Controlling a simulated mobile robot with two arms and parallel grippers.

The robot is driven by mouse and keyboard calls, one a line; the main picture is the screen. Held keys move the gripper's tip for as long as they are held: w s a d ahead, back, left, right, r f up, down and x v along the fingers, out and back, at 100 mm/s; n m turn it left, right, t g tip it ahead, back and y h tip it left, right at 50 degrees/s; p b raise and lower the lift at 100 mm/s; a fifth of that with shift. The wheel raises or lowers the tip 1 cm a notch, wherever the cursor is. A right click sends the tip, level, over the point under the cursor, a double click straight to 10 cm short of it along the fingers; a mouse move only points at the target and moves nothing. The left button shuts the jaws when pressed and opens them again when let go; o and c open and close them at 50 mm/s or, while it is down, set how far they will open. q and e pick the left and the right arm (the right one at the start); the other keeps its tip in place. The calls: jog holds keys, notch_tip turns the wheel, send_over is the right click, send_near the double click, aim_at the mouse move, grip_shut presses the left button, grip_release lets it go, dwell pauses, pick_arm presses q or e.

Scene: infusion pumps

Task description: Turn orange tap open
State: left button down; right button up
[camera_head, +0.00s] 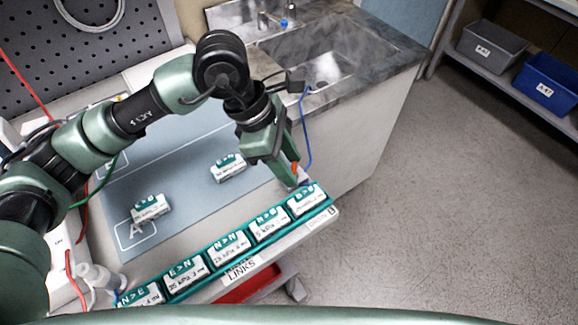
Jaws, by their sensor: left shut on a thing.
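My left gripper (291,178) reaches down at the right end of the bench, just behind the rack of labelled blocks. It is shut on a small orange part, which I take to be the orange tap (295,168). Only a sliver of orange shows beside the fingertips; the fingers hide the rest, so I cannot tell how far the tap is turned. My right gripper is not in view.
A teal rack of labelled blocks (228,244) lines the bench's front edge. Two similar blocks (151,208) (228,167) lie on the grey mat (190,190). A sink (325,62) is behind. A blue cable (305,125) hangs beside my gripper. The floor at right is clear.

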pick_arm(q)
jog(key=shift+n, duration=0.3)
jog(key=c, duration=0.8)
grip_release()
jog(key=shift+c, duration=0.2)
jog(key=b+v, duration=0.1)
jog(key=v, duration=0.7)
jog(key=shift+s+f, duration=0.1)
jog(key=shift+s, duration=0.05)
